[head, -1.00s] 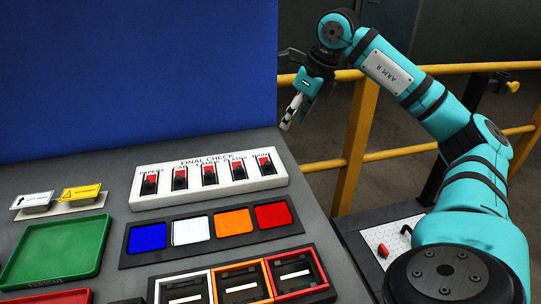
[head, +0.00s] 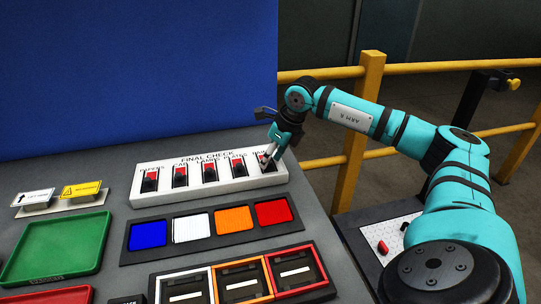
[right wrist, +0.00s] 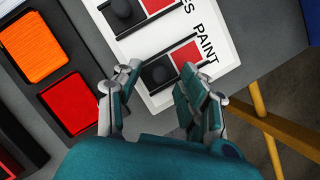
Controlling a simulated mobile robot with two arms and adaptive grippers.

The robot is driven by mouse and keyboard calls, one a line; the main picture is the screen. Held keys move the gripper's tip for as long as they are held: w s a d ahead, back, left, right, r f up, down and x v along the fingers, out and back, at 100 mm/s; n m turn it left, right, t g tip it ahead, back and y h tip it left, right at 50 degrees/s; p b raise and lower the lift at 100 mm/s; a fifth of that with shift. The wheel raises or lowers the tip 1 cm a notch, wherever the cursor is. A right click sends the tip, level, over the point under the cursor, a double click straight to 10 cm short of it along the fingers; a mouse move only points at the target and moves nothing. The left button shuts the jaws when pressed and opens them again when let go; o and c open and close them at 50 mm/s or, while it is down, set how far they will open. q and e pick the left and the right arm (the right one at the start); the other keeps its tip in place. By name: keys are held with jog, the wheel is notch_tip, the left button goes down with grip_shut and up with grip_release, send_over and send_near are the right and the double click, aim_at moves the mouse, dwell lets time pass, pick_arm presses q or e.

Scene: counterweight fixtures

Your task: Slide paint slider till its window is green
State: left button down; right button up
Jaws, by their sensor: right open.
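The paint slider is the last one on the right of the white FINAL CHECK panel (head: 205,179). In the right wrist view its black knob (right wrist: 158,73) sits at the lower end of its slot. Its window (right wrist: 187,54) beside the PAINT label is red. My right gripper (head: 268,157) is over this slider, and in the right wrist view (right wrist: 160,76) its open fingers stand on either side of the knob. I cannot tell whether they touch it. In the head view the gripper partly hides the slider. My left gripper is not in view.
The other sliders on the panel show red windows. Below it lies a dark tray with blue, white, orange and red (head: 272,212) squares, then several framed slots (head: 294,272). A green tray (head: 100,262) is at left. A yellow railing (head: 362,125) stands behind the desk's right edge.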

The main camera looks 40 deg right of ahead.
grip_shut()
dwell(0.4)
jog(key=w, duration=0.1)
jog(key=w+d+p, duration=0.1)
jog(key=w+d, duration=0.1)
jog(key=w, duration=0.1)
jog(key=shift+w+d+r+p, duration=0.1)
jog(key=shift+p, duration=0.2)
jog(key=shift+d+r, duration=0.1)
jog(key=shift+c, duration=1.5)
grip_release()
jog(key=o, duration=0.3)
jog(key=shift+w, duration=0.1)
